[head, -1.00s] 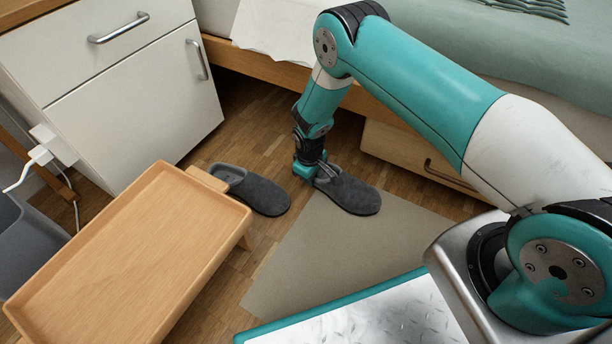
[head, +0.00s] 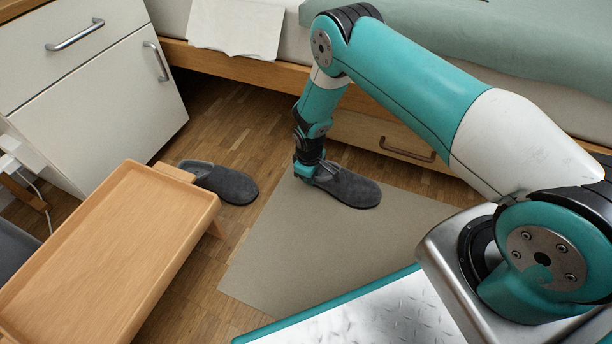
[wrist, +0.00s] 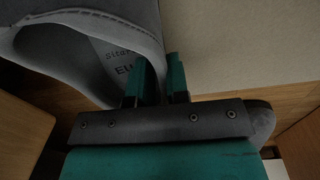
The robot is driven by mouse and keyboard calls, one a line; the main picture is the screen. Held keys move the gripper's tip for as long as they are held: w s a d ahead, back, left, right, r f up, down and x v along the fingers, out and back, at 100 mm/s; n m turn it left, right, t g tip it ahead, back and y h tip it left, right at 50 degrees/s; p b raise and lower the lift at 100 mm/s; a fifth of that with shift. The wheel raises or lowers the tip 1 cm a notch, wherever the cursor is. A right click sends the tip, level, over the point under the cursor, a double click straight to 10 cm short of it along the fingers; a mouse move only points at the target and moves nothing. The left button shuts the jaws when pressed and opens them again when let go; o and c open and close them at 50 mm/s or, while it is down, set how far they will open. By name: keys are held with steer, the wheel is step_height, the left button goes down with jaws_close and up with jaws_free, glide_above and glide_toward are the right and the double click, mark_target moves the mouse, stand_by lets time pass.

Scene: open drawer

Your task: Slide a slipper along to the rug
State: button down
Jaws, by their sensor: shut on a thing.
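A dark grey slipper (head: 348,188) lies at the far edge of the beige rug (head: 290,250), its toe pointing right and resting over the rug. My gripper (head: 310,172) is down at the heel end of this slipper and shut on its rim. In the wrist view the two teal fingers (wrist: 160,82) pinch the edge of the slipper (wrist: 50,40), with the printed insole showing inside. A second grey slipper (head: 222,182) lies on the wooden floor to the left, apart from the rug. Part of its heel is hidden behind the wooden tray table.
The wooden tray table (head: 95,265) stands at the left, close to the second slipper. A white cabinet (head: 100,110) is behind it. The bed with a wooden drawer (head: 375,140) runs along the back. The rug's middle is clear.

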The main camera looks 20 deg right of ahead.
steer(key=shift+s+d, duration=0.35)
steer(key=shift+s, duration=0.1)
steer(key=shift+a, duration=0.1)
steer(key=c, duration=1)
jaws_free()
steer(key=shift+c, duration=0.2)
step_height(320, 180, up, 17)
steer(key=p, duration=1)
steer(key=shift+s+a+r, duration=0.15)
steer(key=shift+s+a, duration=0.1)
steer(key=shift+a, duration=0.2)
